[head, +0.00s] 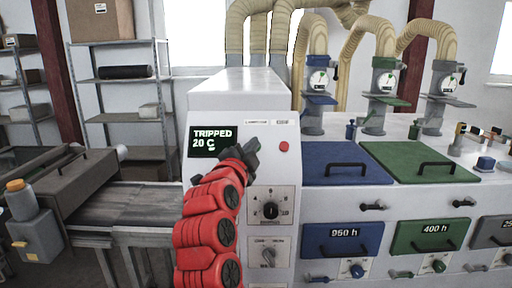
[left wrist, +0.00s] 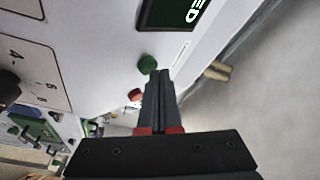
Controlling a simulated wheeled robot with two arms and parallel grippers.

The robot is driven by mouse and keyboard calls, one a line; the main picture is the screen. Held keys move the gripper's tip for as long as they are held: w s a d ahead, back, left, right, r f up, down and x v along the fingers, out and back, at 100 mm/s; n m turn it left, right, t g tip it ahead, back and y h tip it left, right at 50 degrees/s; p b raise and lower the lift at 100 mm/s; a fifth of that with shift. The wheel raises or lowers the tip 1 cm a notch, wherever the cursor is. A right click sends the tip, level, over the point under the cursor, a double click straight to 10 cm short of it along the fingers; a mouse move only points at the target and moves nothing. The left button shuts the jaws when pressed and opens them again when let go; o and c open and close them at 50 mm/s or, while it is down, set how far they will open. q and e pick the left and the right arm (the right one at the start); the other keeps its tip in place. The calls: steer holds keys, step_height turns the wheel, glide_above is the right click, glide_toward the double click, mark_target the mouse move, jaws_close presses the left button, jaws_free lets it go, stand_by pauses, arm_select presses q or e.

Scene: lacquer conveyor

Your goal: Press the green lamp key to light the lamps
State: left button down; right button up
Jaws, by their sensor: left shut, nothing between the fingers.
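The green lamp key (left wrist: 147,64) is a round green button on the white control cabinet (head: 245,92). It shows in the left wrist view just beside the tips of my left gripper (left wrist: 158,76), with a red button (left wrist: 135,95) near it. I cannot tell whether the tips touch the key. In the head view my left gripper (head: 251,150) is shut and empty in front of the panel, between the display (head: 205,140) and the red button (head: 284,146). The green key is hidden there behind the gripper. The display reads "TRIPPED 20 C". My right gripper is not in view.
Below the buttons are a dial (head: 270,211) and a second knob (head: 268,255). To the right is a bench with a blue lid (head: 340,150) and a green lid (head: 405,172). A conveyor (head: 135,203) and shelves stand on the left.

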arm_select(q)
steer(key=shift+w+f+b, duration=0.25)
steer(key=shift+w+b, duration=0.05)
stand_by(0.4)
stand_by(0.3)
steer(key=shift+s+r+b, duration=0.3)
steer(key=shift+s+b, duration=0.2)
steer(key=shift+b, duration=0.2)
steer(key=shift+s+r, duration=0.2)
steer(key=shift+r, duration=0.05)
steer(key=shift+s, duration=0.1)
